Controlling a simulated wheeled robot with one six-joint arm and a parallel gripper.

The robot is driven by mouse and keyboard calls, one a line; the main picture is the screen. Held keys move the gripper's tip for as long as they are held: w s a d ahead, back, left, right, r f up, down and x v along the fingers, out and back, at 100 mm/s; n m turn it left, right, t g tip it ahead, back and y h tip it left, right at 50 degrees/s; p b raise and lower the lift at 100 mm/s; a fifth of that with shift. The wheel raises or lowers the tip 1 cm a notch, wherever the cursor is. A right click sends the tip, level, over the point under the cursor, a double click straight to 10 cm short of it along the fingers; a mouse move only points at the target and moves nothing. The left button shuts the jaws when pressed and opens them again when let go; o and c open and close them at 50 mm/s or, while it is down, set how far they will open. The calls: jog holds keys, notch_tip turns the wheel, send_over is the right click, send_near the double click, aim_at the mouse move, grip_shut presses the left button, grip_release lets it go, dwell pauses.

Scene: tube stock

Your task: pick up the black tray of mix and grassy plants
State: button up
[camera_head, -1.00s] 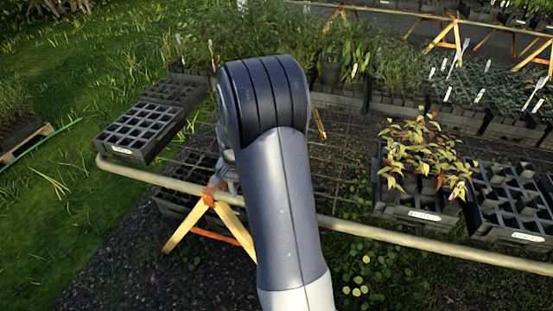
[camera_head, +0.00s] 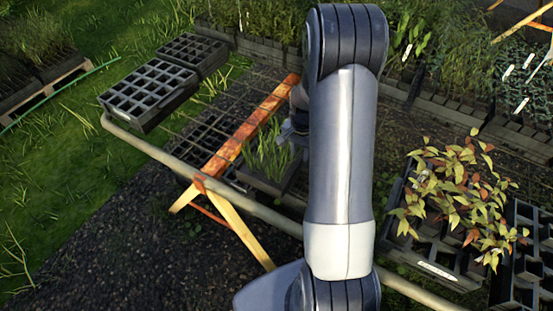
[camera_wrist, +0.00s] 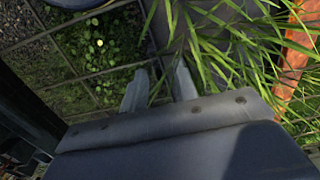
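The black tray (camera_head: 262,183) stands on the mesh bench to the right of an orange wooden beam, with tall green grassy plants (camera_head: 268,152) rising from it. My gripper (camera_head: 294,132) is at the tray's far right, partly hidden by my arm. In the wrist view the two grey fingertips (camera_wrist: 159,88) stand apart, close beside the grass (camera_wrist: 215,60). A dark grey surface, perhaps the tray's wall, shows just beyond them. I cannot see the tray clasped. The other plants of the mix are not clearly distinguishable.
The orange beam (camera_head: 245,130) runs close along the tray's left. Empty celled trays (camera_head: 150,90) stand at the left. A tray of yellow-red leafy plants (camera_head: 425,245) is at the right. A pale rail (camera_head: 150,150) edges the bench's front.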

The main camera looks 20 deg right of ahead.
aim_at(299, 163)
jog(key=shift+f+p, duration=0.3)
jog(key=shift+f, duration=1.85)
jog(key=shift+s, duration=0.1)
jog(key=shift+c, duration=0.5)
grip_shut()
